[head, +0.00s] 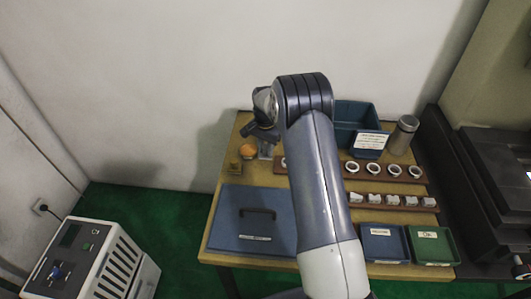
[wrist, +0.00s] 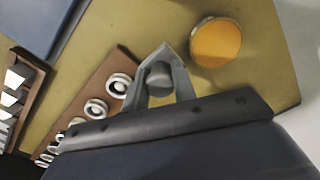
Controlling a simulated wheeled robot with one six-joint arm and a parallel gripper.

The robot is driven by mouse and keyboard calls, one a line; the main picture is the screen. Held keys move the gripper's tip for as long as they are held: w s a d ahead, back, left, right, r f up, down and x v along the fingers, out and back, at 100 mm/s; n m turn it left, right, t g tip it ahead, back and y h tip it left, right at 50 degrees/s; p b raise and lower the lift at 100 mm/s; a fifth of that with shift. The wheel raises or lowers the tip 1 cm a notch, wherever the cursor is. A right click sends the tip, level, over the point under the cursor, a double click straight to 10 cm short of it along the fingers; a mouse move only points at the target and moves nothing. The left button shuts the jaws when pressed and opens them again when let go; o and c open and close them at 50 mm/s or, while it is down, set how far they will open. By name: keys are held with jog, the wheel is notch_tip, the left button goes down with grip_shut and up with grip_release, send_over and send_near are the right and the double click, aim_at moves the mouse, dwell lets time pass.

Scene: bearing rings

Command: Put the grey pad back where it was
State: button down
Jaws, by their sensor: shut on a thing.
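My gripper (wrist: 163,52) is shut on a small rounded grey piece in the wrist view, which looks like the grey pad (wrist: 159,76). The fingers hide part of it. In the head view my gripper (head: 266,148) is at the back left of the wooden table (head: 228,205), just right of an orange disc (head: 248,151). The orange disc also shows in the wrist view (wrist: 217,43), to the right of the fingers and apart from them. I cannot tell how high the pad is above the table.
A rack of white rings (head: 385,170) and a rack of white blocks (head: 395,200) lie right of my arm. A blue panel with a handle (head: 240,215), a yellowish block (head: 234,164), a blue bin (head: 355,115), a metal canister (head: 403,135), and blue (head: 384,243) and green (head: 431,245) trays surround them.

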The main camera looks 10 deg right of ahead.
aim_at(266, 153)
jog(key=shift+f, duration=1.6)
jog(key=c, duration=1.1)
grip_release()
jog(key=shift+c, duration=0.2)
notch_tip(266, 153, up, 12)
jog(key=shift+r, duration=0.2)
